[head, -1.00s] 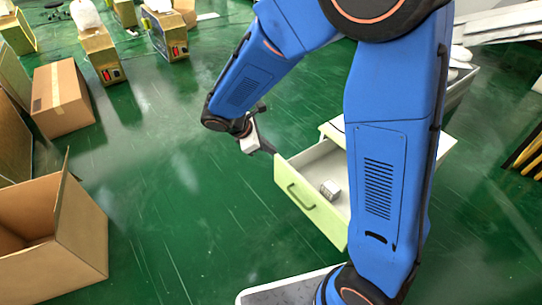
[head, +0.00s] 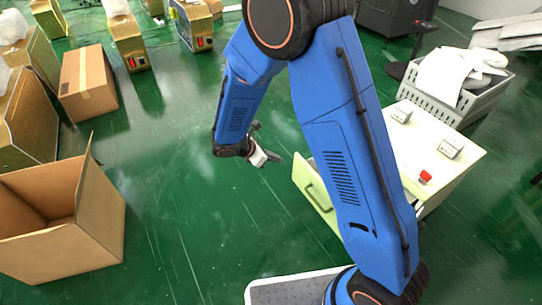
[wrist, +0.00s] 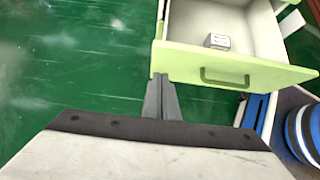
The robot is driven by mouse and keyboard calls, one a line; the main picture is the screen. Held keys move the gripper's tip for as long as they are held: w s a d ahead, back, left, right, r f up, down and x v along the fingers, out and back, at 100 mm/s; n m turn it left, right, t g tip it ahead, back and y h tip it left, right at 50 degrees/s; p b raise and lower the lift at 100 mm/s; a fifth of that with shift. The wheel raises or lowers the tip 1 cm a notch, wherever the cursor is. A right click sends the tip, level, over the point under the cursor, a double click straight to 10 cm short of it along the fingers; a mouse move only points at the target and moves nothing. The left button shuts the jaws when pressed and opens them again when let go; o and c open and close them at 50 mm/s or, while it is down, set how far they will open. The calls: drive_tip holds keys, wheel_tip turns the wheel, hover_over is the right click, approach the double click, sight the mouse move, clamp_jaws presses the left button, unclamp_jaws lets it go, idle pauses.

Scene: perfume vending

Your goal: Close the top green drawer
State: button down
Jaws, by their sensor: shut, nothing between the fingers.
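The top green drawer (head: 316,194) stands pulled out from a white-topped cabinet (head: 455,152); in the head view my arm hides much of it. A small grey-white box (wrist: 218,41) lies inside the open drawer. My gripper (head: 272,160) is shut and empty, to the left of the drawer front in the head view. In the wrist view my gripper's fingers (wrist: 162,84) reach up near the drawer front's left end; I cannot tell whether they touch it.
An open cardboard box (head: 98,215) and a closed one (head: 88,85) stand on the left. A grey crate (head: 485,95) stands behind the cabinet, with small boxes and a red button (head: 425,177) on the cabinet top. Green floor between is clear.

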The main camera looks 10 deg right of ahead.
sight(297, 159)
drive_tip(key=d+f, duration=0.1)
drive_tip(key=d, duration=0.1)
drive_tip(key=w+d+f, duration=0.1)
drive_tip(key=d, duration=0.1)
drive_tip(key=w+d+f, duration=0.1)
drive_tip(key=d, duration=0.1)
drive_tip(key=shift+w+f, duration=0.2)
drive_tip(key=shift+w, duration=0.05)
drive_tip(key=shift+w+d, duration=0.2)
drive_tip(key=shift+d, duration=0.25)
drive_tip(key=w+d, duration=0.4)
drive_tip(key=d, duration=0.6)
drive_tip(key=w+d, duration=0.4)
drive_tip(key=d, duration=0.7)
drive_tip(key=shift+w, duration=0.3)
drive_tip(key=shift+a, duration=0.1)
